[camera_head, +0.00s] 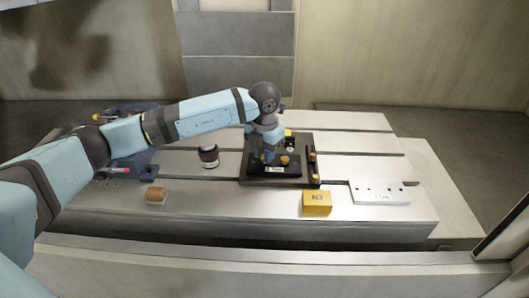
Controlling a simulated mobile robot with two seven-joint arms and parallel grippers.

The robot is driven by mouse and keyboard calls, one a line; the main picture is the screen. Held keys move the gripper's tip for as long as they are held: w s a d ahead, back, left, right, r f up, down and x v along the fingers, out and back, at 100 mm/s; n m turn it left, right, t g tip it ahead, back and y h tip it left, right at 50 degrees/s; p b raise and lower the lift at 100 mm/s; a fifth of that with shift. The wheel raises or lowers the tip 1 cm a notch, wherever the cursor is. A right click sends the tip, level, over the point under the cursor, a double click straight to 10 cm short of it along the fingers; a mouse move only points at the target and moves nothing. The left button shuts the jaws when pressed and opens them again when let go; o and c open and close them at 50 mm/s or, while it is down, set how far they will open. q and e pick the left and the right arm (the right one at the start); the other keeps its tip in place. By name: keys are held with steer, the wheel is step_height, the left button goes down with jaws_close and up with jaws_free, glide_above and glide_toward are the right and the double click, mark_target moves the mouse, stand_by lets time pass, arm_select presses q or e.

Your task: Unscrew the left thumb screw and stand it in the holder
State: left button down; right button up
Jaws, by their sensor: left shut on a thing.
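A dark mould base (252,178) lies on the table with a black plate (290,171) bearing a small white label on it. My left gripper (268,156) points down over the left part of that plate and is shut on what seems to be the left thumb screw, which the fingers hide. A yellow-orange thumb screw (284,160) stands just right of the fingers. I cannot tell whether the gripped screw is still seated. A dark strip (312,168) with yellow knobs runs along the base's right side; I cannot tell if it is the holder. My right gripper is out of view.
A yellow box (317,204) stands in front of the base, and a white plate with holes (379,193) lies to the right. A blue fixture (140,163) is farther left.

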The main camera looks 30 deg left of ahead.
arm_select(q)
steer(key=shift+r+p, duration=0.75)
steer(key=shift+r, duration=0.7)
steer(key=shift+r+p, duration=0.55)
steer(key=shift+r, duration=0.5)
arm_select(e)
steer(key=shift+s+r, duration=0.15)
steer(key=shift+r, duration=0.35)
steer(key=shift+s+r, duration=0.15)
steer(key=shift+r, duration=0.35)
